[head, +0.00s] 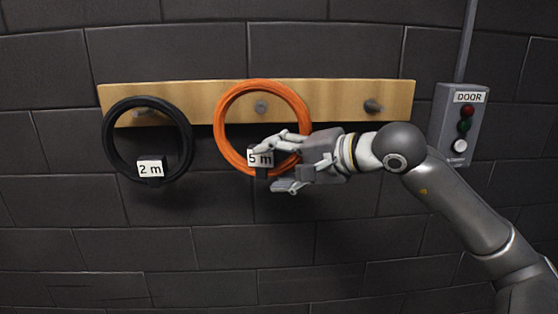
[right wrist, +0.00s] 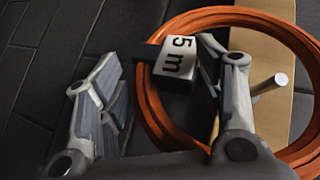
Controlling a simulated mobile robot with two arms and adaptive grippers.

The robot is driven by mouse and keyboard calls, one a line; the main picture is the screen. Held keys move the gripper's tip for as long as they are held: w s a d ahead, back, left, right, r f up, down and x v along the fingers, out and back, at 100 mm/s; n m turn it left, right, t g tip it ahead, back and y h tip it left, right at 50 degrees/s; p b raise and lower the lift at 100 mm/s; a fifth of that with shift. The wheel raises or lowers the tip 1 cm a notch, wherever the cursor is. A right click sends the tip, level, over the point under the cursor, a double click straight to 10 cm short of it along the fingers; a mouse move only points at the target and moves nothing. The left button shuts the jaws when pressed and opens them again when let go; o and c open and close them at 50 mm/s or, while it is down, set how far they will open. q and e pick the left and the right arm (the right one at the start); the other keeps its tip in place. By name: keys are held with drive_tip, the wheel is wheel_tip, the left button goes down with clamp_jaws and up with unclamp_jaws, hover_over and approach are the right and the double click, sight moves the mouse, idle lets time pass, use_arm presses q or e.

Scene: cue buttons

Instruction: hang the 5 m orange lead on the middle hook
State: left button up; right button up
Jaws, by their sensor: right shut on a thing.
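The orange lead (head: 226,145) is a coiled ring with a white "5 m" label (head: 257,158) at its lower part. It is upright in front of the wooden board, and the middle hook (head: 261,106) shows inside its opening, below the ring's top. I cannot tell whether the ring touches the hook. My right gripper (head: 270,166) is shut on the lead at the label's black block. In the right wrist view the label (right wrist: 178,58) lies between the fingers (right wrist: 157,65), with the orange ring (right wrist: 150,112) behind. My left gripper is not in view.
A black lead (head: 108,150) labelled "2 m" hangs at the left hook (head: 143,113). The right hook (head: 373,106) on the wooden board (head: 330,98) is bare. A grey door box (head: 447,128) with buttons is on the wall, close to my right arm.

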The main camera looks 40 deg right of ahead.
drive_tip(key=shift+w+d+r+p, duration=0.1)
drive_tip(key=shift+w+d+p, duration=0.3)
drive_tip(key=shift+w+p, duration=0.3)
drive_tip(key=shift+w+d+f+b, duration=0.15)
drive_tip(key=shift+w+f+b, duration=0.1)
drive_tip(key=shift+f+b, duration=0.2)
drive_tip(key=shift+w+d+f+b, duration=0.15)
drive_tip(key=shift+w+f+b, duration=0.05)
drive_tip(key=shift+f+b, duration=0.65)
drive_tip(key=shift+b, duration=0.15)
drive_tip(key=o, duration=1.5)
drive_tip(key=shift+w+d+f, duration=0.15)
drive_tip(key=shift+o, duration=0.2)
